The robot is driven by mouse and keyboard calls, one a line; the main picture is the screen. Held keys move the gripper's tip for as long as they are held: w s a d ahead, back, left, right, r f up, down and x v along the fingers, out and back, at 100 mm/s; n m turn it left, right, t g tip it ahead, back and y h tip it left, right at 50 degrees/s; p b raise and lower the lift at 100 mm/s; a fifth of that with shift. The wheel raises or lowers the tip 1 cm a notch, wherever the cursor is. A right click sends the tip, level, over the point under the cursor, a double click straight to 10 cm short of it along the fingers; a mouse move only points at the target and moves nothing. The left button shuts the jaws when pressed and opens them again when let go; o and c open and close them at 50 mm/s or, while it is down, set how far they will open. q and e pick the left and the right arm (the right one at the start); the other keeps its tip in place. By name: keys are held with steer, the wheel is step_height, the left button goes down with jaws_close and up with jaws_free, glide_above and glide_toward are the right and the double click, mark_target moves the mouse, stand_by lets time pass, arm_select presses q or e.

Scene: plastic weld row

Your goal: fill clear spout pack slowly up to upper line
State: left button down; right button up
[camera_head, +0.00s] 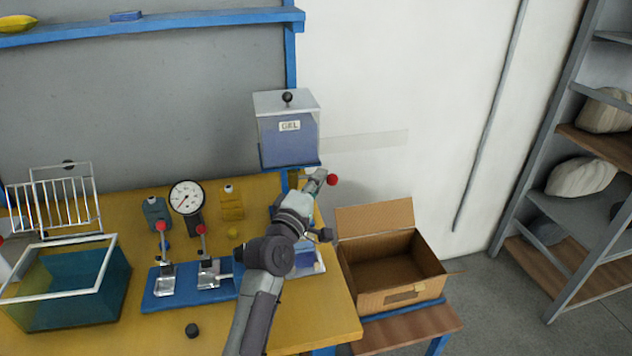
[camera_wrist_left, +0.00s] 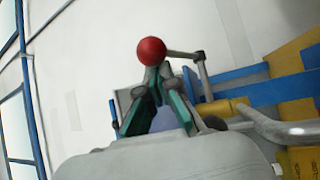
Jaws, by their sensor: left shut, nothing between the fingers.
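The clear tank labelled GEL (camera_head: 288,143), holding blue gel, stands at the back of the yellow bench. Below its right side is a red ball knob (camera_head: 332,180); the wrist view shows the red knob (camera_wrist_left: 151,51) on a grey lever. My left gripper (camera_head: 318,180) is shut and empty, with its tips right by the knob; whether they touch it I cannot tell. Its green-lined fingers (camera_wrist_left: 160,88) converge below the knob in the wrist view. I cannot make out the clear spout pack or its upper line; my arm covers the area under the tank. My right gripper is not in view.
An open cardboard box (camera_head: 390,272) stands right of the bench. A shelf rack stands far right.

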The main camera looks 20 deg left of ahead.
arm_select(q)
steer(key=f+b, duration=0.2)
steer(key=m+t+b, duration=0.1)
steer(key=shift+s+d+f+b, duration=0.25)
steer(key=shift+s+f+b, duration=0.15)
steer(key=shift+h, duration=0.4)
stand_by(1.1)
